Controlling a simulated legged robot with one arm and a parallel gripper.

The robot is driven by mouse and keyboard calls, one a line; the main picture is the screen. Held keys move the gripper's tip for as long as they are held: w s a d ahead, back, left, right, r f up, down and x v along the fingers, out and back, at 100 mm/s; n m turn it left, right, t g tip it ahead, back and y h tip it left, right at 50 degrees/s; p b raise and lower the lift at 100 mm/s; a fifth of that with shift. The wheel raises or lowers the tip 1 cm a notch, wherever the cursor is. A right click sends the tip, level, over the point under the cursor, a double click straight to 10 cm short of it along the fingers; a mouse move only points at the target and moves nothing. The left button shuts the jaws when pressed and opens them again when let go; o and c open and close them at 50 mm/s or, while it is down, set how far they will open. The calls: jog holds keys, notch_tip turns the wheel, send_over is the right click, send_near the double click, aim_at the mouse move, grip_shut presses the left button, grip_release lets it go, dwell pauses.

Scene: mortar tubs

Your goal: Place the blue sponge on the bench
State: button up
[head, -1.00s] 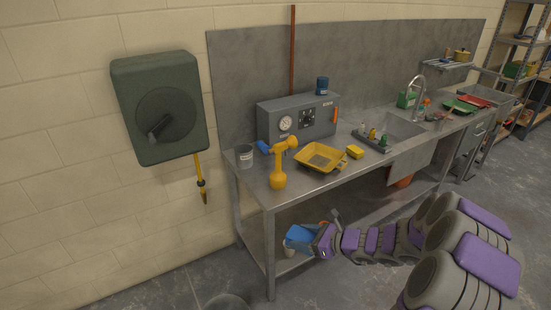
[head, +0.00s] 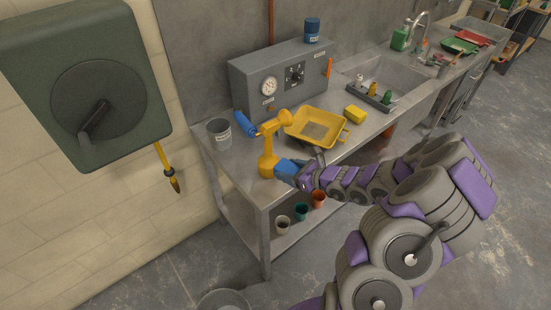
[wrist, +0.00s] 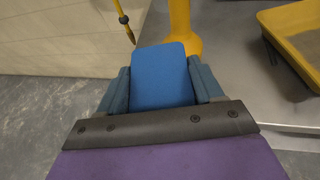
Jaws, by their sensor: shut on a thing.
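My gripper (wrist: 160,92) is shut on the blue sponge (wrist: 160,76), with one dark blue finger on each side of it. In the head view the sponge (head: 287,167) is a small blue block at the end of my arm. It is close to the front edge of the metal bench (head: 240,168), beside the base of a yellow sprayer-like tool (head: 268,160). I cannot tell whether the sponge touches the bench or the tool. In the wrist view the bench top (wrist: 240,65) lies beyond and to the right of the sponge.
A yellow tray (head: 300,140), a yellow block (head: 355,114) and a grey cup (head: 219,134) stand on the bench. A grey gauge box (head: 283,82) is behind. Several cups, including an orange one (head: 318,199), sit on the lower shelf. A hose reel (head: 95,105) hangs on the left wall.

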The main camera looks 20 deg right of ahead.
jog(key=shift+s+d+f+m+t+h+b, duration=0.7)
jog(key=shift+s+d+f+m+h+b, duration=0.55)
jog(key=shift+s+d+f, duration=0.95)
jog(key=w+d, duration=0.1)
jog(key=w, duration=0.3)
jog(key=w+d+f, duration=0.1)
jog(key=w+d, duration=0.1)
jog(key=w, duration=0.3)
jog(key=w+d+b, duration=0.1)
jog(key=w, duration=0.4)
jog(key=shift+d+f, duration=0.2)
jog(key=shift+f, duration=0.15)
jog(key=shift+w+d, duration=0.25)
jog(key=shift+w, duration=0.4)
notch_tip(320, 180, down, 4)
jog(key=shift+w+r+b, duration=0.15)
jog(key=shift+r+b, duration=0.05)
jog(key=shift+b, duration=0.6)
jog(key=shift+r, duration=0.1)
jog(key=o, duration=1)
